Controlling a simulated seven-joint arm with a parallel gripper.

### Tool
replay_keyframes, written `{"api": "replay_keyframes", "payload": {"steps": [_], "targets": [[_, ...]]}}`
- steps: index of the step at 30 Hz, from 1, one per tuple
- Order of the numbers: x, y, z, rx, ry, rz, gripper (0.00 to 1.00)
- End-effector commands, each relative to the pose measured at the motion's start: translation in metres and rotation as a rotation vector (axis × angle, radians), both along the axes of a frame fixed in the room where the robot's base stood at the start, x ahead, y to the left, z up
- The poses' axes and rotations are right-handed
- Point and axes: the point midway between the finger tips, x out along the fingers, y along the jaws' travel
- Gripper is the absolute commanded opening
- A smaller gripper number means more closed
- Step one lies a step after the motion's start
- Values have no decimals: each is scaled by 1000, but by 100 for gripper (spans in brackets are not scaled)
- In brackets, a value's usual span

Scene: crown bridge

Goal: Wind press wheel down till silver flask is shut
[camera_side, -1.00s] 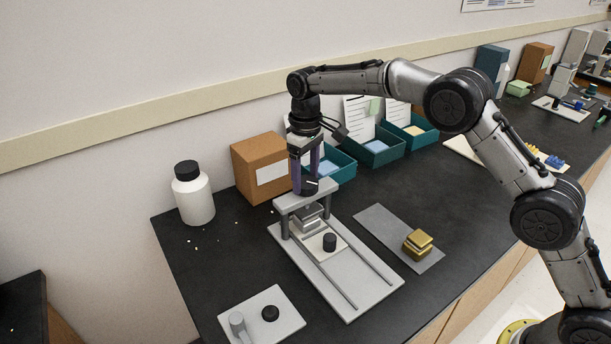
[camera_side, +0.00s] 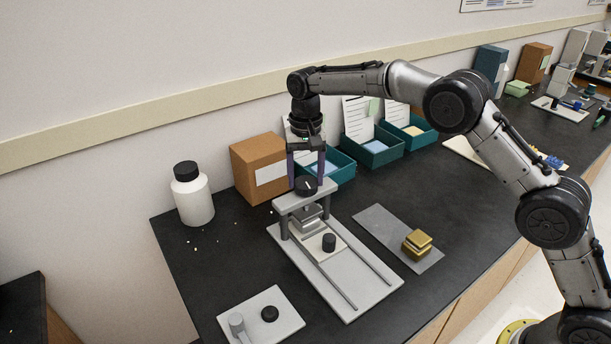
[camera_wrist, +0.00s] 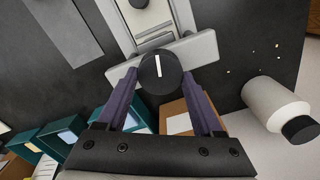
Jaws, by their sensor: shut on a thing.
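The press wheel (camera_side: 306,186) is a black knob with a white line, on top of the grey press bridge (camera_side: 287,202). In the wrist view the wheel (camera_wrist: 160,65) sits between my fingertips, its line nearly upright. My gripper (camera_side: 306,183) points down and is shut on the wheel, one purple finger on each side; it also shows in the wrist view (camera_wrist: 161,76). The silver flask (camera_side: 308,222) is under the bridge, partly hidden; I cannot tell whether its lid is fully closed. A gold flask (camera_side: 417,242) stands on a grey mat (camera_side: 378,222) to the right.
The press base (camera_side: 352,304) has two rails and a carriage with a black knob (camera_side: 329,242). A light plate (camera_side: 290,318) with a grey peg and black knob lies at front left. A white bottle (camera_side: 193,198), brown box (camera_side: 258,166) and teal bins (camera_side: 378,154) stand behind.

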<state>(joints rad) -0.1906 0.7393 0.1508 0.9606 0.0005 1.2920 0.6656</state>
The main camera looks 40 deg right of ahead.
Motion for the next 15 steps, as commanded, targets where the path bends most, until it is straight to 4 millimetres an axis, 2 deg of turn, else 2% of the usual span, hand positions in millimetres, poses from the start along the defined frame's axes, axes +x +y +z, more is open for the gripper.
{"api": "replay_keyframes", "payload": {"steps": [15], "targets": [[1, 0, 3, 0, -7, -66, 13]]}}
